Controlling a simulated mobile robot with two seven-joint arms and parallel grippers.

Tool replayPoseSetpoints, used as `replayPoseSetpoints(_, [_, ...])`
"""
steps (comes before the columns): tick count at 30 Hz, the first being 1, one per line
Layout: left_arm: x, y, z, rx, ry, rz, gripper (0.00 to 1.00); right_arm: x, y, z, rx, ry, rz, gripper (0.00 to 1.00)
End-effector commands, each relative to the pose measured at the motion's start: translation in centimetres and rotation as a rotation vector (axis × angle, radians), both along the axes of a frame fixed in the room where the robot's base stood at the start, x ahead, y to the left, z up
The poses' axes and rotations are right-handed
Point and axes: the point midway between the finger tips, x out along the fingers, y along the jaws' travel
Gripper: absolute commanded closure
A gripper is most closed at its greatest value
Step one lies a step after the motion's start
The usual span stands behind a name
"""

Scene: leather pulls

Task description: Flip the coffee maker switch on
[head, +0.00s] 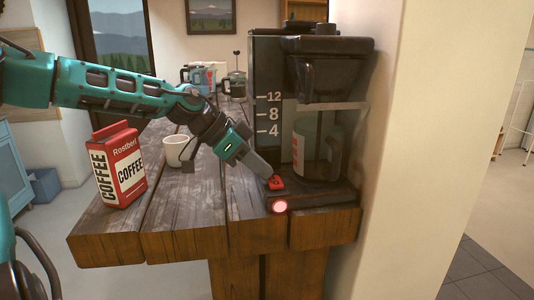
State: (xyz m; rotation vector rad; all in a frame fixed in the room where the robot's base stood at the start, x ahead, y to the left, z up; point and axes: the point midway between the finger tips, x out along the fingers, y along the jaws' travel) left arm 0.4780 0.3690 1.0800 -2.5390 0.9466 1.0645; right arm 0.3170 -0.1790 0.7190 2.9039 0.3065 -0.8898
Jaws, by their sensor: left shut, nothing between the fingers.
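The black coffee maker (275,75) stands at the right end of the wooden counter, with a glass carafe (309,150) in it. Its red switch (275,184) sits on the front of the base. A round light (280,206) below the switch looks lit pinkish red. My left gripper (266,173) is shut and empty, pointing down to the right, with its fingertips at the switch. They look to touch it or be just above it; I cannot tell which. The fingers partly hide the coffee maker's lower left side. My right gripper does not show.
A red and white coffee packet (117,165) and a white mug (177,150) stand on the wooden counter (190,215) under and beside my left arm. A French press (235,87) and other items stand farther back. A beige wall (410,150) closes the right side.

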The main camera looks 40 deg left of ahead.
Motion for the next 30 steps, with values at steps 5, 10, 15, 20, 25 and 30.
replayPoseSetpoints(5, [-0.4,-0.4,-0.9,-0.037,0.047,-0.013,1.0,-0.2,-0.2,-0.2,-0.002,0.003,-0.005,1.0])
replayPoseSetpoints(10, [-0.6,-0.4,-1.0,-0.035,0.05,-0.014,1.0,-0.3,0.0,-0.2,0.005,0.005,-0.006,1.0])
replayPoseSetpoints(15, [-1.0,-0.8,-0.9,-0.035,0.054,-0.014,1.0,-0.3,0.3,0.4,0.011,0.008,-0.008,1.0])
replayPoseSetpoints(20, [-1.4,-1.4,-0.7,-0.036,0.055,-0.014,1.0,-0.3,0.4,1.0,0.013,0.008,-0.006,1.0])
replayPoseSetpoints(25, [-1.6,-1.6,-0.8,-0.038,0.052,-0.012,1.0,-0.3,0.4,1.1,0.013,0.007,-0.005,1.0])
replayPoseSetpoints(30, [-1.5,-1.6,-0.7,-0.038,0.048,-0.011,1.0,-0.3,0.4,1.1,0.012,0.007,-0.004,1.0])
